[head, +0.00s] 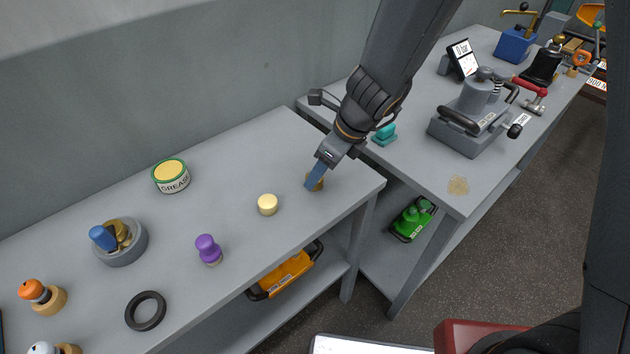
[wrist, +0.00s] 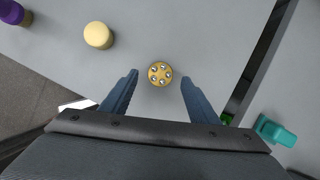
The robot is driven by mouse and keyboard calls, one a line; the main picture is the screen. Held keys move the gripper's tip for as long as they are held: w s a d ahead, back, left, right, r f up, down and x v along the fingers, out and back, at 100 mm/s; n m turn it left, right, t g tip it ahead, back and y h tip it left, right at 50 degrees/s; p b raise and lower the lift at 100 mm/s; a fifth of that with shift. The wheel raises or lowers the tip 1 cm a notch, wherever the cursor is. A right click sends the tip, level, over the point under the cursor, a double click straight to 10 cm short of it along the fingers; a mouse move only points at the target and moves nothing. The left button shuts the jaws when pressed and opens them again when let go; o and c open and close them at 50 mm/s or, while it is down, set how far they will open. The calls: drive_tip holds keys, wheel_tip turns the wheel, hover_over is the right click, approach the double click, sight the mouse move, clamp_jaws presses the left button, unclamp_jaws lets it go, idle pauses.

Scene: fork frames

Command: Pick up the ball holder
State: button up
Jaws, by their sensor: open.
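The ball holder (wrist: 160,74) is a small round brass-coloured disc with several shiny balls set in its top. It sits on the grey bench (head: 228,180) near the right end. In the head view the ball holder (head: 318,183) is partly hidden behind my fingers. My gripper (head: 312,180) points down at it from above. In the wrist view my gripper (wrist: 159,82) is open, with one blue finger on each side of the ball holder and gaps on both sides. Nothing is held.
A pale yellow cylinder (head: 267,205) and a purple knob (head: 208,249) stand to the left. A grease tin (head: 171,176), black ring (head: 145,311) and grey bearing (head: 120,242) are farther left. A teal piece (head: 384,135) is on the second bench, across a gap.

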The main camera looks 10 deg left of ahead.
drive_tip(key=shift+b+x, duration=0.3)
drive_tip(key=shift+x, duration=1.25)
drive_tip(key=shift+r, duration=0.1)
drive_tip(key=shift+c, duration=0.2)
drive_tip(key=c, duration=1.2)
